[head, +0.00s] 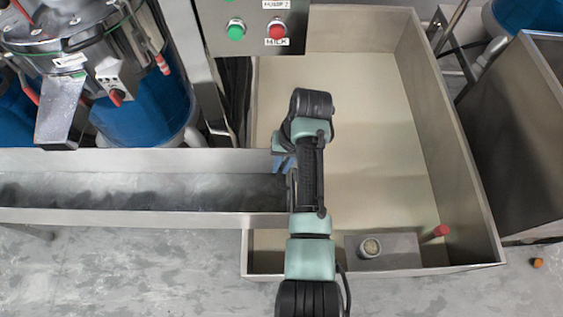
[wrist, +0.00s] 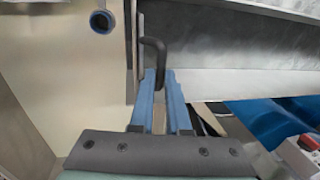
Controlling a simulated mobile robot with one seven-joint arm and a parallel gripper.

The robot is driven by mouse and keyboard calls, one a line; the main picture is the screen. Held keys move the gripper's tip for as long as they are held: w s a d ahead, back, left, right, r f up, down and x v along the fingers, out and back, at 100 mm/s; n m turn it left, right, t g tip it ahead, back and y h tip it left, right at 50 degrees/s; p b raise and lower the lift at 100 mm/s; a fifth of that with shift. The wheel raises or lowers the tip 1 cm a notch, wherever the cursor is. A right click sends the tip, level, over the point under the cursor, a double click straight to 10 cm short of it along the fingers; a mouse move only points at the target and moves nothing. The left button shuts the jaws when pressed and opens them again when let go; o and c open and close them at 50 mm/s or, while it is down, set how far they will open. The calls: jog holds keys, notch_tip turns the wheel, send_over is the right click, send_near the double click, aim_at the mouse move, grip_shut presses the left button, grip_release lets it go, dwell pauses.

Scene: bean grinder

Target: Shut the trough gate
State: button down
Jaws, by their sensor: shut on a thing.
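The metal trough (head: 140,190) runs in from the left and ends at the large vat. The trough gate (wrist: 134,45) shows edge-on in the wrist view as a thin upright plate at the trough's end, with a black bent handle (wrist: 153,48). My gripper (wrist: 159,76), with blue fingers, is shut on the lower part of this handle. In the head view my gripper (head: 281,160) is at the trough's right end. My arm hides most of the gate there, and I cannot tell how far the gate stands open.
The large vat (head: 415,90) holds a pale liquid (head: 340,75). A control box (head: 257,28) with green and red buttons stands above its back left. The grinder (head: 75,45) is behind the trough. A red-topped peg (head: 441,231) stands at the vat's front right.

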jog(key=b+x, duration=0.1)
jog(key=x, duration=0.1)
jog(key=d+b+x, duration=0.1)
jog(key=x, duration=0.2)
jog(key=shift+f, duration=0.2)
jog(key=c, duration=0.9)
grip_release()
jog(key=shift+f, duration=0.1)
jog(key=shift+d, duration=0.1)
